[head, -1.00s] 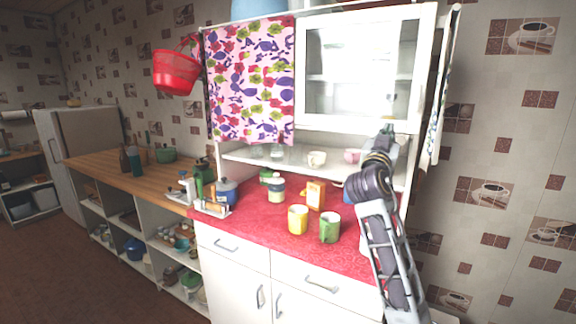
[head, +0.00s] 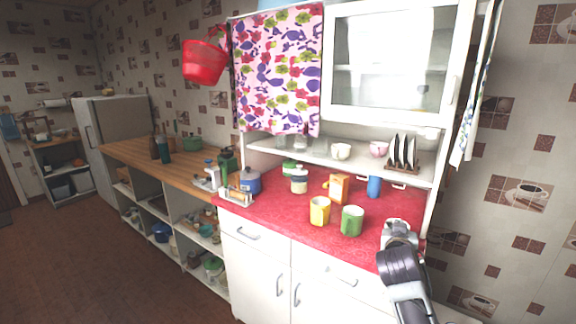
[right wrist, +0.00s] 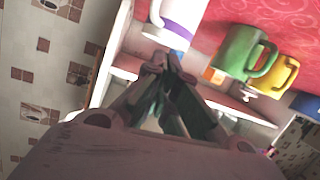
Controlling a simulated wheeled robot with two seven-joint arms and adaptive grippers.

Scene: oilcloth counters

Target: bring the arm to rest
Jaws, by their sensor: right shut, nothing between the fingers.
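My right arm comes in from the bottom right in the head view, in front of the right end of the red-topped counter (head: 270,214). My right gripper (head: 398,232) is seen from behind there, so its fingers hardly show. In the right wrist view its fingers (right wrist: 160,68) are together with nothing between them. A white cup with a purple band (right wrist: 180,22) is just beyond the fingertips, apart from them as far as I can tell. My left gripper is not in view.
A green mug (head: 352,221) and a yellow mug (head: 320,211) stand on the counter left of my right gripper. Open floor (head: 120,270) lies to the left.

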